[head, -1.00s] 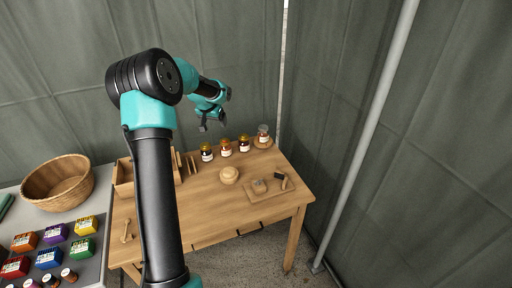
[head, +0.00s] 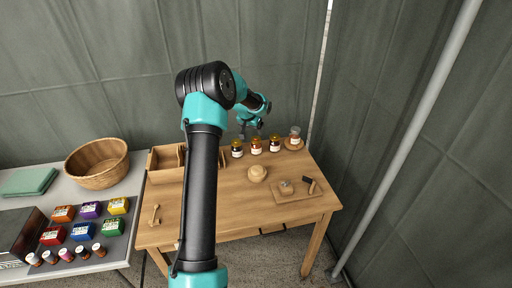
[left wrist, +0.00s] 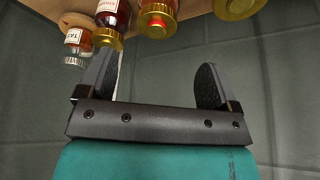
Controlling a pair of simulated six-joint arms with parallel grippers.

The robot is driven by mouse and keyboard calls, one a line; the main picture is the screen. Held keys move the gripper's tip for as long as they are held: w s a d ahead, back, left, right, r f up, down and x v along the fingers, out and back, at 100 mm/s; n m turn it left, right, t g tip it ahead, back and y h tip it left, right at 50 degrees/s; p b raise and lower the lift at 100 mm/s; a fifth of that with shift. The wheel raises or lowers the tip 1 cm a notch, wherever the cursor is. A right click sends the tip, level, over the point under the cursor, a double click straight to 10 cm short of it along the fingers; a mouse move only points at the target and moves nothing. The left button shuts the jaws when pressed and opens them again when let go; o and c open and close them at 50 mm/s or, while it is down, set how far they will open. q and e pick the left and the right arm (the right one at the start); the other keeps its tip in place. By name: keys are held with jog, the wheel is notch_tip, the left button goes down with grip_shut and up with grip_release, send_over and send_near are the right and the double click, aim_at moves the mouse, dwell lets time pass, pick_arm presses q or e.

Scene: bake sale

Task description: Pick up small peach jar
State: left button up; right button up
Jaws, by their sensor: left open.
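Several small jars stand in a row at the back of the wooden table. From left to right in the head view they are a dark jar (head: 237,149), an orange-amber jar (head: 256,146), a dark amber jar (head: 274,145), and a pale-lidded reddish jar (head: 295,139) on a round wooden board. I cannot read which label says peach. My left gripper (head: 250,132) is open and empty, just behind and above the left jars. In the left wrist view its fingers (left wrist: 160,78) stand apart below several lids, including a gold-lidded orange-red jar (left wrist: 157,14) and the pale-lidded jar (left wrist: 76,42).
A round lidded pot (head: 257,174) and a small board (head: 290,196) with tools lie in front of the jars. A wooden box (head: 165,160) is left of them. A basket (head: 97,163) and colourful boxes (head: 83,231) are on the left table. The wooden table's front is mostly clear.

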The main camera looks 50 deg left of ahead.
aim_at(256, 137)
pick_arm(q)
jog(key=shift+x, duration=1.95)
jog(key=shift+x, duration=2.6)
jog(key=shift+w+d+r, duration=0.1)
jog(key=shift+w+d, duration=0.05)
jog(key=shift+c, duration=0.3)
jog(key=c, duration=1.1)
jog(key=shift+r, duration=0.15)
notch_tip(256, 137, up, 10)
jog(key=shift+f, duration=0.1)
